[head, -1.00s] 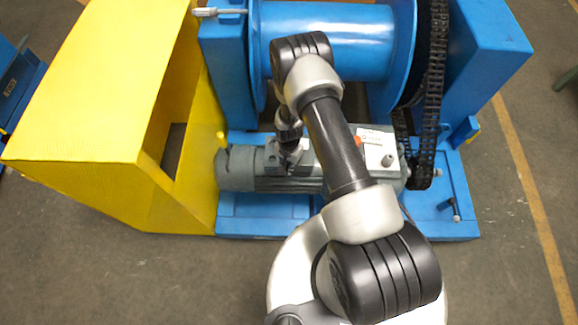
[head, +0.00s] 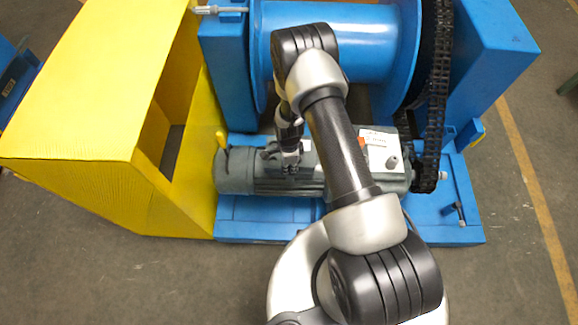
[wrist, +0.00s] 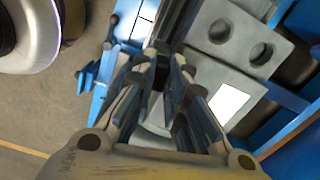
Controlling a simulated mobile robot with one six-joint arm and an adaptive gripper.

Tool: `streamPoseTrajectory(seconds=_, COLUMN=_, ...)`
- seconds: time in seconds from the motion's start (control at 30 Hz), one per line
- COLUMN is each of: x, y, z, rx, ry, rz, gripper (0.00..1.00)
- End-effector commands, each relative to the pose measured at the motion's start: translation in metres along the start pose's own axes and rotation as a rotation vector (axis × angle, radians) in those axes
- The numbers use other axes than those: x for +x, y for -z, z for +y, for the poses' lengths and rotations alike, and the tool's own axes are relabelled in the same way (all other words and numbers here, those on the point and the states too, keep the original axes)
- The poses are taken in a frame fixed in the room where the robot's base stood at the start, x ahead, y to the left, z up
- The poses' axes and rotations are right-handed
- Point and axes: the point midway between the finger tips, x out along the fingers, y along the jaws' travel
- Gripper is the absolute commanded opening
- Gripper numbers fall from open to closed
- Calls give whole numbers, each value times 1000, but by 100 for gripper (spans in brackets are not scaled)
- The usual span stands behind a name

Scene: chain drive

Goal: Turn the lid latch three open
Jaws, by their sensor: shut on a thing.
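The grey motor (head: 235,172) lies on the blue base, with a box and lid on its top. My gripper (head: 290,168) is over the box's left part, pointing down at it. In the wrist view my gripper's fingers (wrist: 163,62) come together at the grey box (wrist: 228,80), shut on a small part that they mostly hide. It appears to be a lid latch; I cannot read which number. The grey lid with two round holes (wrist: 243,32) is beside the fingers.
A yellow guard (head: 80,110) stands at left. A blue drum (head: 370,40) is behind the motor, and a black chain (head: 437,110) runs down at right. A white label (head: 378,150) is close to my forearm. Open floor lies in front.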

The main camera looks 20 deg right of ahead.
Motion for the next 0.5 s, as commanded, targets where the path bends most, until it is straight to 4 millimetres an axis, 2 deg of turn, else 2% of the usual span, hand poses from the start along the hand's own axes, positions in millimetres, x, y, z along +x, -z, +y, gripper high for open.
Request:
streamPoseTrajectory(seconds=0.23, x=0, y=0, z=-1, rx=131, ry=0, rz=0, gripper=0)
streamPoseTrajectory(seconds=0.5, x=0, y=0, z=-1, rx=191, ry=0, rz=0, gripper=0)
